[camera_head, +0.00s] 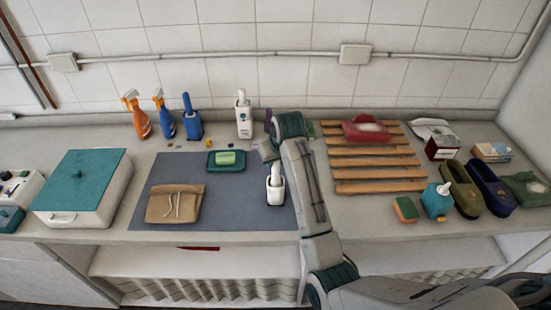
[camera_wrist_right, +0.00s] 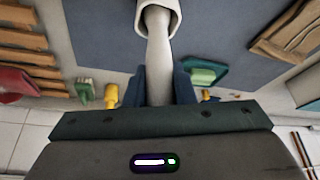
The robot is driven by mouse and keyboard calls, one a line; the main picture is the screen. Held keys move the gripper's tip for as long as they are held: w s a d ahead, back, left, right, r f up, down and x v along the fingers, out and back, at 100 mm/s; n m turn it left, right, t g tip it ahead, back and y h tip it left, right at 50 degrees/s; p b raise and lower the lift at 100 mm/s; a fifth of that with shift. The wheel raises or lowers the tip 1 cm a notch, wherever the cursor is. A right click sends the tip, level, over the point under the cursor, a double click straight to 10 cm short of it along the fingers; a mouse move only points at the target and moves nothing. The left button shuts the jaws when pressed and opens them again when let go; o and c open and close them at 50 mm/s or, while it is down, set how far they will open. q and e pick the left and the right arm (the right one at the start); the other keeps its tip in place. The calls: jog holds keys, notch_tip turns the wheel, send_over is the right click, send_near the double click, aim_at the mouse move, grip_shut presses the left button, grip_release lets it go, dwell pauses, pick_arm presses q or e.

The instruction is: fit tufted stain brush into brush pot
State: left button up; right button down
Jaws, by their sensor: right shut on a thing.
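The brush pot (camera_head: 276,193) is a white pot standing on the dark grey mat, right of its middle. The tufted stain brush (camera_wrist_right: 158,55) has a pale handle. My right gripper (camera_wrist_right: 157,88) is shut on this handle, with a dark blue finger on each side. The brush's far end goes inside the pot's round rim (camera_wrist_right: 174,22) in the right wrist view; its bristles are hidden. In the head view the right gripper (camera_head: 268,155) is just above the pot and partly covered by its own wrist. My left gripper is not in view.
A green soap dish (camera_head: 226,168) and a brown pouch (camera_head: 174,204) lie on the mat (camera_head: 235,212). A blue brush set (camera_head: 193,126) and a white one (camera_head: 244,117) stand behind. A wooden slatted rack (camera_head: 372,174) is to the right, a teal-lidded box (camera_head: 80,185) left.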

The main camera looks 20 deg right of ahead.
jog(key=shift+f, duration=1.5)
jog(key=c, duration=1.1)
grip_release()
jog(key=shift+c, duration=0.2)
jog(key=shift+b, duration=0.3)
jog(key=b+v, duration=0.3)
jog(key=v, duration=0.5)
jog(key=shift+s+r, duration=0.1)
jog(key=p+v, duration=0.1)
jog(key=v, duration=0.1)
jog(key=shift+s+d+r+p, duration=0.1)
jog(key=shift+s+r+p, duration=0.05)
jog(key=shift+r+p, duration=0.2)
jog(key=shift+f, duration=0.15)
